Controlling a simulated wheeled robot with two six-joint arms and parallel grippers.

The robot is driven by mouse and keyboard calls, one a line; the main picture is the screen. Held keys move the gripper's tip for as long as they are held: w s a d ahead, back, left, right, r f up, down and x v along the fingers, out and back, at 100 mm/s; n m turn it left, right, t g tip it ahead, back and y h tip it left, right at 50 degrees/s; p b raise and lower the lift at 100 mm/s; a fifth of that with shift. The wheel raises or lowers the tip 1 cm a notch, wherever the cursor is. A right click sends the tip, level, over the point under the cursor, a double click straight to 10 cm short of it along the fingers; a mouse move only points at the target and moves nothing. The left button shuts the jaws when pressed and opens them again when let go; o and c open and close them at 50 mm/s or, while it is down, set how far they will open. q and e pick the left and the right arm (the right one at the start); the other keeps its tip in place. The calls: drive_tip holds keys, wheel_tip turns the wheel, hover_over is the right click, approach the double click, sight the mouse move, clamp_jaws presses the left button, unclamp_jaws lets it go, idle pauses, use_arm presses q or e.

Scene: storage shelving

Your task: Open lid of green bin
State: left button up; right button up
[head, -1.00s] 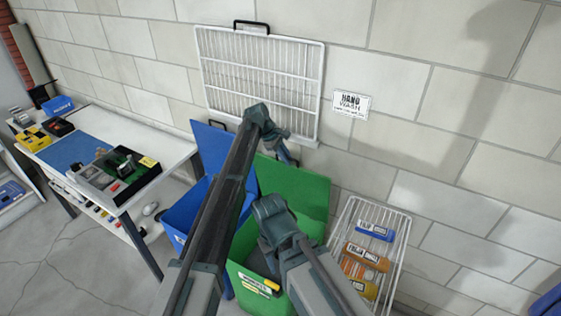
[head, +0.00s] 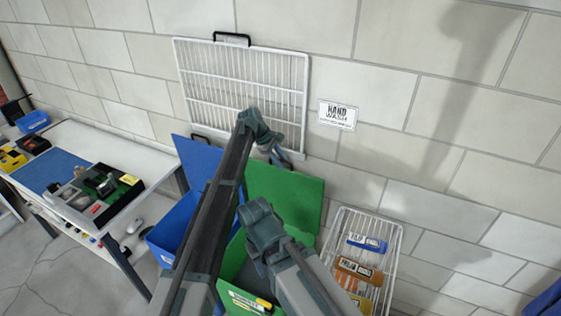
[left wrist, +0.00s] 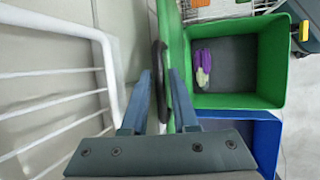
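The green bin (head: 236,297) stands by the wall, partly hidden behind my arms. Its green lid (head: 298,193) is raised and stands tilted back toward the wall. My left gripper (head: 279,153) is at the lid's upper edge. In the left wrist view, the fingers of the left gripper (left wrist: 160,78) are apart, one on each side of the lid's black handle (left wrist: 161,60). A thin gap seems to show beside the handle. Purple and white items (left wrist: 202,67) lie inside the bin. My right arm reaches over the bin's front; its fingers are not clear.
A blue bin (head: 172,228) with a raised blue lid (head: 195,155) stands close on the left. A white wire rack (head: 185,90) leans on the wall behind. A wire basket (head: 394,240) with labelled packs is right of the bin. A workbench (head: 85,135) stands at left.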

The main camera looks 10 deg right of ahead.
use_arm(q)
drive_tip(key=shift+o, duration=1)
drive_tip(key=p+v, duration=1.2)
drive_tip(key=v, duration=0.2)
drive_tip(key=shift+f, duration=0.1)
